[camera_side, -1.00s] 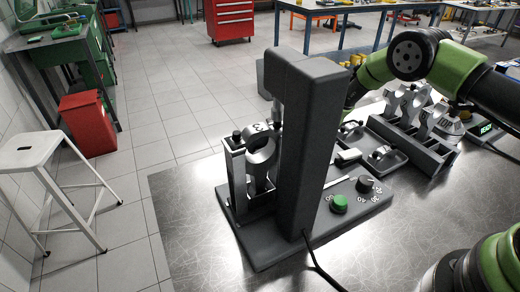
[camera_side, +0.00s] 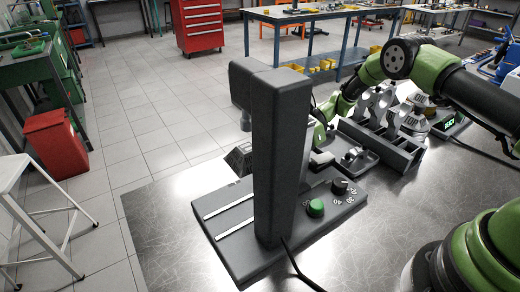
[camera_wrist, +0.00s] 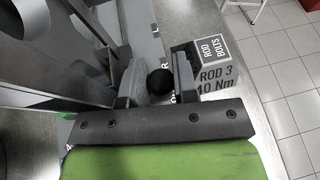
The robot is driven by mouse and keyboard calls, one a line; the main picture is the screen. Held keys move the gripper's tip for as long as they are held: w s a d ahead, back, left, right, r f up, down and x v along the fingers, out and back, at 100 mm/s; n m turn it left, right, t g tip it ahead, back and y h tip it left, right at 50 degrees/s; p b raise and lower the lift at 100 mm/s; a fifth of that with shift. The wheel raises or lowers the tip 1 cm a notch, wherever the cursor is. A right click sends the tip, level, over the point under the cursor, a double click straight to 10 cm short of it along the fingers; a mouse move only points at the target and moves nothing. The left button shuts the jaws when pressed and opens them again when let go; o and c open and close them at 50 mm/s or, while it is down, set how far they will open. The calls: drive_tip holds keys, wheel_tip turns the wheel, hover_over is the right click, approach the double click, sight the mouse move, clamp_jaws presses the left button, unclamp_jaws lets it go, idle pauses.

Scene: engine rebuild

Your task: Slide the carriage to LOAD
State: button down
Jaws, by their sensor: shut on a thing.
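My gripper (camera_wrist: 158,88) is shut on the carriage's round black knob (camera_wrist: 160,80), which sits between the two fingers in the wrist view. In the side view the grey press column (camera_side: 280,160) hides the fingers and the carriage; only my green wrist shows to its right. The two pale rails (camera_side: 229,204) on the dark press base (camera_side: 350,207) lie bare to the left of the column. No LOAD mark can be read.
A grey box marked ROD BOLTS and ROD 3 (camera_wrist: 212,68) stands close to the right finger. The base carries a green button (camera_side: 315,208) and a dial (camera_side: 340,186). A rack (camera_side: 392,150) of rods stands at the back right. Bare metal table lies left of the base.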

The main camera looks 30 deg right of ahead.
drive_tip(key=shift+d, duration=2.3)
drive_tip(key=shift+d, duration=0.1)
drive_tip(key=c, duration=0.9)
unclamp_jaws()
drive_tip(key=shift+r, duration=0.1)
wheel_tip(320, 180, up, 10)
